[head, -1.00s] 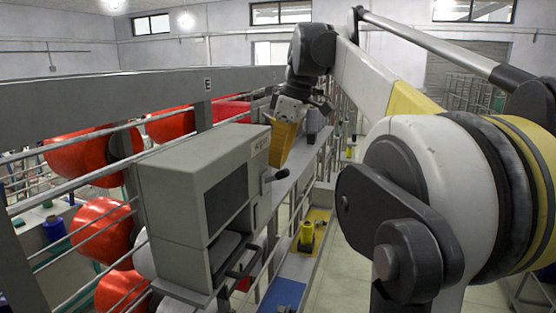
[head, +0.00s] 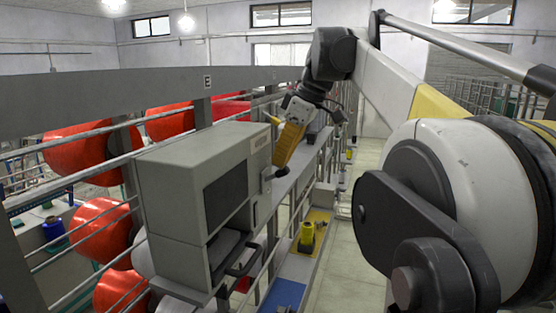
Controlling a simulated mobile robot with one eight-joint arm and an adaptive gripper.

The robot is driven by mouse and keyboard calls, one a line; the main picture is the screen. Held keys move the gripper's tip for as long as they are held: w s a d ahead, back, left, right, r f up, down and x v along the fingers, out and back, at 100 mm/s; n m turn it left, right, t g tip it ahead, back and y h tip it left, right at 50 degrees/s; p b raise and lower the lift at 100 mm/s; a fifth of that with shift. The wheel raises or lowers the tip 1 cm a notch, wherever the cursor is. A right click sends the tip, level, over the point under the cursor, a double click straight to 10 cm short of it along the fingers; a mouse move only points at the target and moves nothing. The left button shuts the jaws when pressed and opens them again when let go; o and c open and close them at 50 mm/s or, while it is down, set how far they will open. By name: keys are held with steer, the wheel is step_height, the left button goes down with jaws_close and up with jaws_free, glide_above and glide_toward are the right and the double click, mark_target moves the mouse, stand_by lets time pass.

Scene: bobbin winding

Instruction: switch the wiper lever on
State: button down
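The grey box-shaped machine (head: 170,190) stands in the middle of the view, with a dark window on its front. A short dark lever (head: 275,173) sticks out from the upper right of its side; I take it for the wiper lever. My gripper (head: 284,160) hangs from the arm just above and behind the lever. A large yellow finger points down, with its tip close to the lever. I cannot tell whether it touches. A smaller yellow piece shows at the gripper's left. The fingertips are not clear enough to show the opening.
Red bobbins (head: 100,225) sit behind rails on the left. A long grey beam (head: 120,95) runs above them. Open floor (head: 345,265) lies to the right.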

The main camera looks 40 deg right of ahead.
mark_target(291, 171)
steer(key=shift+s+f, duration=0.1)
steer(key=shift+f, duration=0.05)
steer(key=f+t+y+b, duration=0.1)
steer(key=t+b, duration=0.1)
steer(key=s+d+f+t+y+b, duration=0.1)
steer(key=b, duration=0.1)
steer(key=shift+s+d+f+t+b, duration=0.1)
steer(key=shift+s+t+b, duration=0.2)
steer(key=shift+t+b, duration=0.1)
steer(key=t+y+b, duration=0.1)
steer(key=f+t+b, duration=0.1)
steer(key=t, duration=0.1)
steer(key=shift+s+d+f+y+b, duration=0.1)
steer(key=shift+s+f+y+b, duration=0.05)
steer(key=shift+s+y+b, duration=0.2)
steer(key=shift+w, duration=0.2)
steer(key=shift+w+a+r+p, duration=0.35)
steer(key=shift+w+a+p, duration=0.05)
steer(key=shift+w, duration=0.1)
